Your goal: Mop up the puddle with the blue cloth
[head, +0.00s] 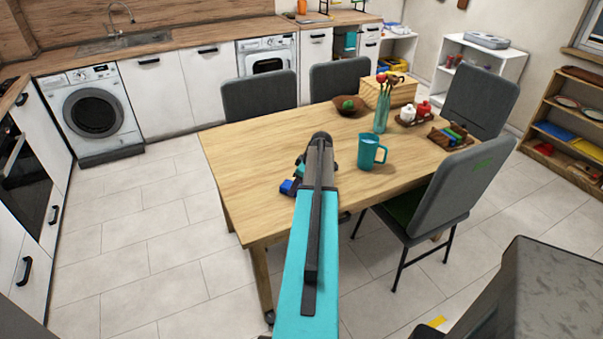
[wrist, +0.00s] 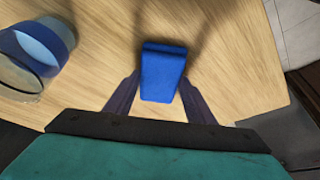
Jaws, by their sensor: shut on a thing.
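The blue cloth (wrist: 162,72) is a small folded pad between the two fingers of my gripper (wrist: 160,88) in the wrist view. My gripper is shut on it, over the wooden table top. In the head view the cloth (head: 287,187) shows as a small blue patch beside my gripper (head: 294,180), near the table's left side. My arm hides part of the gripper and the table there. I cannot tell whether the cloth touches the table. I cannot make out a puddle in either view; only dark shadows show on the wood in the wrist view.
A teal jug (head: 372,152) and a teal vase (head: 382,112) stand right of my arm on the table (head: 240,160). Beyond are a brown bowl (head: 350,108), a wooden box (head: 400,92) and a condiment tray (head: 412,121). Grey chairs (head: 258,97) surround it. The table's left end looks clear.

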